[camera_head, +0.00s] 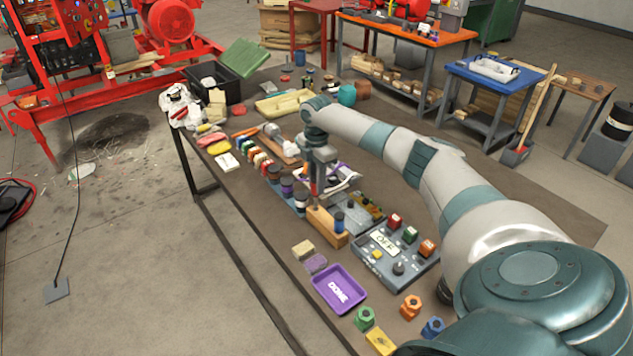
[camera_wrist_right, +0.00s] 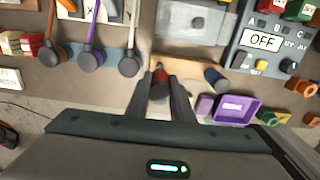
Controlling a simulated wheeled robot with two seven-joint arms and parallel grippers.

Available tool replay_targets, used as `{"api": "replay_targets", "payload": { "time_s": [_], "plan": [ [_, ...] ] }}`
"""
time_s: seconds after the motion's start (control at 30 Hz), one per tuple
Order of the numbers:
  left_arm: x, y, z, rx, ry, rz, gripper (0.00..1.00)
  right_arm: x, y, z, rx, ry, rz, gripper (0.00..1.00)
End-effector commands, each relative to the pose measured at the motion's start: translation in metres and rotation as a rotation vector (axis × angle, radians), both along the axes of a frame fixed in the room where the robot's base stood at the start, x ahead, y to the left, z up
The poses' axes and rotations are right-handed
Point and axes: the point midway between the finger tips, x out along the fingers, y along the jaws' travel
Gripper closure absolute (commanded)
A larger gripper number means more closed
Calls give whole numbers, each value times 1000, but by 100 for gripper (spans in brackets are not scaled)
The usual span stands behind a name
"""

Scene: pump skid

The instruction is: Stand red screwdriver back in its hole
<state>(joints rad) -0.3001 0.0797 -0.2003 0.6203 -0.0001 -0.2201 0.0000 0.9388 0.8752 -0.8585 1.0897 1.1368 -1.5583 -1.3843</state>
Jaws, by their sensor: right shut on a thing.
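The red screwdriver (camera_head: 314,188) is upright in my right gripper (camera_head: 316,180), over the left end of the wooden block (camera_head: 326,228). In the right wrist view its red handle (camera_wrist_right: 160,80) is between the two fingers of my right gripper (camera_wrist_right: 161,88), which is shut on it. I cannot tell whether its tip is inside a hole or just above the block. A blue-handled tool (camera_head: 339,221) stands in the right part of the block and also shows in the right wrist view (camera_wrist_right: 214,76). My left gripper is out of view.
A grey panel marked OFF (camera_head: 384,240) with coloured buttons lies right of the block. A purple tray (camera_head: 339,290) and coloured nuts are nearer the front. The table's left edge is clear near the block.

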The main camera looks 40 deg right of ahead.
Motion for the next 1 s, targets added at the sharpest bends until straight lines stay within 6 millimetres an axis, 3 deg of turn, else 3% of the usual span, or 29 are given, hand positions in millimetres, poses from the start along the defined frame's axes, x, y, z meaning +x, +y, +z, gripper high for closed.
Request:
{"api": "replay_targets", "payload": {
  "time_s": [1.0],
  "plan": [
    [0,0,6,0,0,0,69,0,0,0,0,0,0,100]
  ]
}}
